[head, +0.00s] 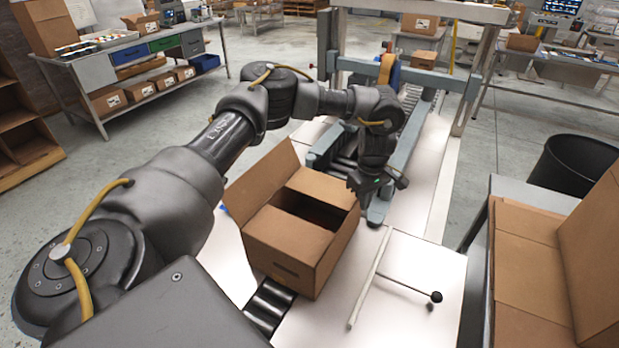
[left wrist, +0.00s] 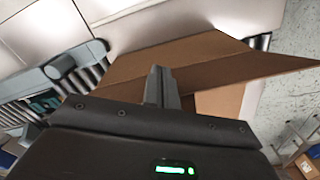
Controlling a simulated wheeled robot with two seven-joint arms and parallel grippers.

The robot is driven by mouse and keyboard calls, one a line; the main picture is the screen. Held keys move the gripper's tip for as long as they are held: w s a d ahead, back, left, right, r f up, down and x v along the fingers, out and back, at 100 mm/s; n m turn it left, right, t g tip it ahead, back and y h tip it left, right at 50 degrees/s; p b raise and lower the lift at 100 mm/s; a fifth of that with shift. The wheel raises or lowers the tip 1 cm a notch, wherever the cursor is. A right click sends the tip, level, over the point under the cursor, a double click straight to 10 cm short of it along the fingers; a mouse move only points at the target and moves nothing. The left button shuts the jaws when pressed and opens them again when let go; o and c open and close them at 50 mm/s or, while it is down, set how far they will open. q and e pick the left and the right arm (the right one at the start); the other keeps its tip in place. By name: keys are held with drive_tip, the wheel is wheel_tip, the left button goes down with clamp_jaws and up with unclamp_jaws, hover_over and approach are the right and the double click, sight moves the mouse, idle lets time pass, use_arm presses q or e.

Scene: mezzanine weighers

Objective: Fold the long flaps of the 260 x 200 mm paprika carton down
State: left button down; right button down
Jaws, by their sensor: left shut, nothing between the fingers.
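The paprika carton (head: 333,252) stands on the conveyor line in the middle of the head view. One long flap (head: 258,182) stands up and leans outward on its left side. A near flap (head: 288,236) and a far flap (head: 322,187) lie inward over the opening, with a dark gap between them. I cannot make out the other long flap clearly. My left gripper (head: 366,196) is shut and empty at the carton's far right corner. In the left wrist view its closed fingers (left wrist: 161,86) point at brown cardboard flaps (left wrist: 190,52). I cannot tell whether they touch. My right gripper is not in view.
A taping machine frame (head: 470,75) with rollers stands just beyond the carton. More cardboard (head: 530,265) stands at far right, near a black bin (head: 580,170).

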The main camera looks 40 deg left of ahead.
use_arm(q)
drive_tip(key=shift+s+a+f, duration=0.15)
drive_tip(key=shift+s+a, duration=0.05)
drive_tip(key=shift+a, duration=0.35)
drive_tip(key=a, duration=0.3)
drive_tip(key=s+a+p, duration=0.1)
drive_tip(key=a, duration=0.1)
drive_tip(key=shift+s+a+r, duration=0.1)
drive_tip(key=shift+a+r, duration=0.05)
drive_tip(key=shift+r, duration=0.25)
drive_tip(key=a, duration=0.1)
drive_tip(key=a+f, duration=0.1)
drive_tip(key=a, duration=0.1)
drive_tip(key=s+a, duration=0.1)
drive_tip(key=shift+a+f+b, duration=0.15)
drive_tip(key=shift+f+b, duration=0.15)
drive_tip(key=shift+b, duration=0.05)
